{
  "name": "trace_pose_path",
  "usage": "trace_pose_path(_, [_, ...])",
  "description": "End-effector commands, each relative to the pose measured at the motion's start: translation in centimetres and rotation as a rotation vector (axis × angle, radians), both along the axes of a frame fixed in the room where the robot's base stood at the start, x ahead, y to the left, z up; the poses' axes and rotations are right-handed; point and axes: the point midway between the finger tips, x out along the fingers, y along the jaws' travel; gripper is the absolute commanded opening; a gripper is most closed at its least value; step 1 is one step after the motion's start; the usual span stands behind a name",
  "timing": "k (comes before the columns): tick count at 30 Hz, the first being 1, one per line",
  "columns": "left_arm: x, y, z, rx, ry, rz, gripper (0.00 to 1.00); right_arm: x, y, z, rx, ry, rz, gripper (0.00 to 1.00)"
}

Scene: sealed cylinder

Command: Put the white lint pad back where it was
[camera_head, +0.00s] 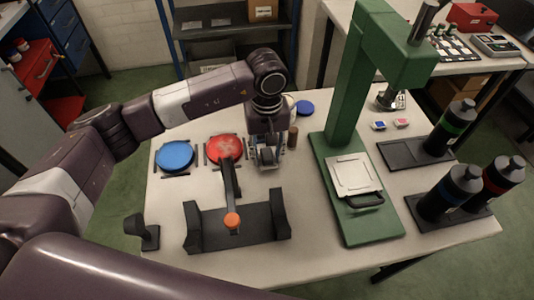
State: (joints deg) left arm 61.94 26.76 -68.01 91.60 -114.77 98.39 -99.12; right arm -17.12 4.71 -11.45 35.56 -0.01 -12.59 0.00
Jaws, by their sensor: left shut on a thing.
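My left gripper (268,158) points down over the back middle of the table, right of the red disc. It is shut on a small pale thing, mostly hidden by the fingers, that looks like the white lint pad. A blue pad (379,125) and a pink pad (401,123) lie side by side at the back right, beyond the green press. No other white pad shows clearly beside them. My right gripper is not in view.
The tall green press (355,215) stands between the gripper and the pads. A black cradle with an orange-tipped arm (237,235), a blue disc (175,156), a red disc (225,149) and a brown cylinder (293,137) are near. Dark bottles (452,190) stand at right.

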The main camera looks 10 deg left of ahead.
Motion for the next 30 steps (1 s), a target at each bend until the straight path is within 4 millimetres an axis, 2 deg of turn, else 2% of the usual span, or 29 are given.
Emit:
trace_pose_path(3, [-0.03, -0.03, -0.95, 0.0, 0.0, -0.001, 0.13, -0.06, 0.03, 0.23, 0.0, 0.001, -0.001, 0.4])
trace_pose_path(14, [0.03, 0.01, -1.41, 0.001, -0.002, -0.001, 0.13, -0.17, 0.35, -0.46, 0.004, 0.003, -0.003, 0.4])
trace_pose_path(15, [0.03, 0.0, -1.25, 0.0, -0.002, -0.001, 0.39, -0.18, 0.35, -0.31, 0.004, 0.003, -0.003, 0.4])
trace_pose_path(19, [0.01, 0.02, -1.22, 0.0, -0.001, -0.001, 0.53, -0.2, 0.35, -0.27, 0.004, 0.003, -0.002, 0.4])
trace_pose_path(30, [-0.01, 0.01, -0.79, 0.0, 0.0, 0.0, 0.53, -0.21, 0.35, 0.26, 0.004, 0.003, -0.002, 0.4])
